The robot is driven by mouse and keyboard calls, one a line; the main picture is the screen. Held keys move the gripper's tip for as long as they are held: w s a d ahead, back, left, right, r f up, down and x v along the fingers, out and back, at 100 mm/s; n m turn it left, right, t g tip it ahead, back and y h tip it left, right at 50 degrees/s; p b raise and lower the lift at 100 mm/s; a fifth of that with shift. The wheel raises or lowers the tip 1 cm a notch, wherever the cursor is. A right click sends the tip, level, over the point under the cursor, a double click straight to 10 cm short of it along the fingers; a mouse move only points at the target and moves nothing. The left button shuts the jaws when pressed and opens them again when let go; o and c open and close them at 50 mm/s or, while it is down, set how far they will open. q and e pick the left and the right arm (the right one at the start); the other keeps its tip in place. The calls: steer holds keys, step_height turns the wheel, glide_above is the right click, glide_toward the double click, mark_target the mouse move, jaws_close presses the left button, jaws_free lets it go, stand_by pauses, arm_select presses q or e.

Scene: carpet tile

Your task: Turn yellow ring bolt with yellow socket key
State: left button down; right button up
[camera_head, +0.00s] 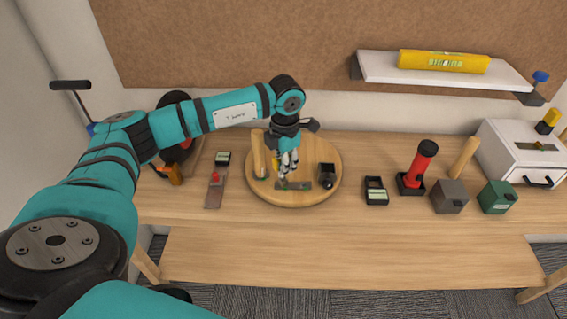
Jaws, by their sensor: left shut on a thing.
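My left gripper (287,166) reaches down over a round wooden board (297,202) on the table. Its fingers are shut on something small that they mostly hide. A small bit of yellow (276,163) shows at the left of the fingers. I cannot tell whether it is the yellow socket key or the yellow ring bolt. The fingertips are just above or touching a flat grey bar (296,186) with small green marks at the front of the board. My right gripper is not in view.
On the board stand a wooden block (259,153) and a black device (327,176). To the right are a black box (376,191), a red-handled tool (421,165), and grey (449,197) and green (497,197) boxes. A red-topped tool (215,187) lies left. The table's front is clear.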

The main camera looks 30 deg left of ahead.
arm_select(q)
steer(key=shift+n, duration=1.2)
steer(key=n+p, duration=0.1)
steer(key=n, duration=0.7)
steer(key=shift+a+p, duration=0.1)
steer(key=shift+p, duration=0.3)
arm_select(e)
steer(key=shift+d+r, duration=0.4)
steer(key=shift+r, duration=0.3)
arm_select(q)
steer(key=shift+f, duration=0.1)
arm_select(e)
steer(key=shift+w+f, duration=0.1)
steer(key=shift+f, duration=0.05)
